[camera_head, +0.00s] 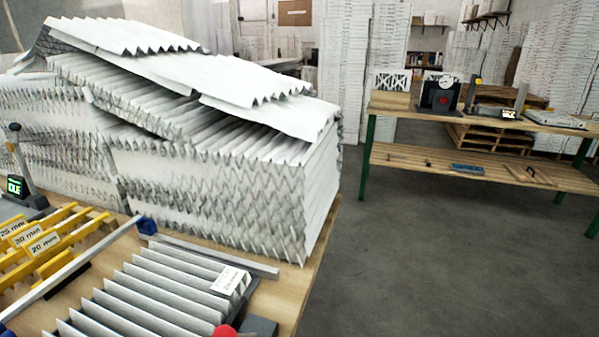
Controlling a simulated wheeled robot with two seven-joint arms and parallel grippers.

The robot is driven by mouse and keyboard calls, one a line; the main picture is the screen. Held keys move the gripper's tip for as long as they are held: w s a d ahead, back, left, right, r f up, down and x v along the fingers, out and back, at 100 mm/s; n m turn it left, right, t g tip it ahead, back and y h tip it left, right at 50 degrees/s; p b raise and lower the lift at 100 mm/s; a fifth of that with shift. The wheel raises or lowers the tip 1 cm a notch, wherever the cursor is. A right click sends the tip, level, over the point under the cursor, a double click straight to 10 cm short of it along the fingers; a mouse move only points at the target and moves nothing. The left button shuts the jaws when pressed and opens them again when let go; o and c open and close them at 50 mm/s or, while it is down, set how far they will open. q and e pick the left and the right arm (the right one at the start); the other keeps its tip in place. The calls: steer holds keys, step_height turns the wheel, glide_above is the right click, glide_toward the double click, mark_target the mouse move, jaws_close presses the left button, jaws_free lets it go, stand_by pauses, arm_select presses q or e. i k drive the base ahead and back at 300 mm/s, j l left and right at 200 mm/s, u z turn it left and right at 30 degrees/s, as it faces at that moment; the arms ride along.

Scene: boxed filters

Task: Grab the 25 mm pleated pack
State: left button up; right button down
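A white pleated pack (165,292) lies on the near wooden table (287,297), beside metal rails, with its pleats facing up. A small white tag (229,280) sits on its right end; its print is too small to read. A large stack of white pleated packs (215,190) stands behind it, with loose pleated sheets tilted on top. Yellow gauges (45,262) at the left carry signs for 25 mm (12,228), 30 mm and 20 mm. I cannot tell which pack is 25 mm. Neither of my grippers is in view.
A metal rail (215,256) and a long bar with a blue end (147,225) edge the near pack. A red knob (225,331) is at the bottom edge. A second bench (480,168) with instruments stands at the right, across open grey floor (430,260).

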mark_target(167, 291)
steer(key=k+l, duration=0.7)
steer(key=k, duration=0.2)
